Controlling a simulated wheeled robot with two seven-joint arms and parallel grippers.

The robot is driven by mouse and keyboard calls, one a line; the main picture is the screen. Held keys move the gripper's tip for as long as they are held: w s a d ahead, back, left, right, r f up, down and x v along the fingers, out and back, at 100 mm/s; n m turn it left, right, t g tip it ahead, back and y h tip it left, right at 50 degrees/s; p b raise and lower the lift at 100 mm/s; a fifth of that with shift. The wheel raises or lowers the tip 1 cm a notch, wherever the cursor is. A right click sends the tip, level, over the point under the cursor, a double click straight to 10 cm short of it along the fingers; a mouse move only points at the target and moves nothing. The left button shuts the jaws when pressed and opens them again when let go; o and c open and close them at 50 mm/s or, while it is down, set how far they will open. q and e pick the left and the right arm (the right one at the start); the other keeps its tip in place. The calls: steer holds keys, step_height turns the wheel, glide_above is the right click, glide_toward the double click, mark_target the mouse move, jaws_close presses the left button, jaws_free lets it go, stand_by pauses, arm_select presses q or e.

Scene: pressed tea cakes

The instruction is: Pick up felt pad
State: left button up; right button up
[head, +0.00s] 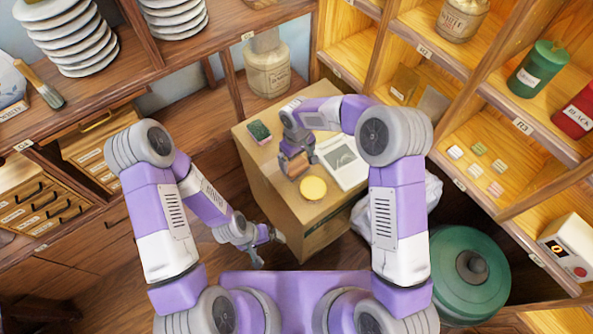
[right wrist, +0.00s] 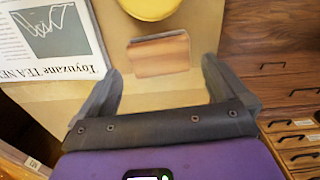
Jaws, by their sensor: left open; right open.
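An orange-brown block with a darker strip along one edge, which I take to be the felt pad (right wrist: 160,57), lies on the cardboard box top (right wrist: 205,25). In the right wrist view it sits just beyond and between the fingertips of my right gripper (right wrist: 160,82), which is open and empty. In the head view the pad (head: 293,166) is partly hidden by the right gripper (head: 297,158) above it. My left gripper (head: 265,248) is open and empty, low beside the box's near left side.
A yellow disc (head: 313,188) and a printed newspaper sheet (head: 343,163) lie close to the pad. A small dark green item (head: 259,131) is at the box's far left corner. A green round canister (head: 470,270) stands right of the box. Shelves surround the box.

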mark_target(298, 167)
step_height(298, 167, down, 6)
steer(key=shift+d+f+b, duration=0.1)
steer(key=shift+f+b, duration=0.05)
steer(key=shift+b, duration=0.95)
steer(key=c, duration=0.7)
step_height(298, 167, up, 10)
steer(key=p, duration=0.3)
steer(key=o, duration=0.5)
steer(key=shift+c, duration=0.2)
steer(key=c, duration=0.3)
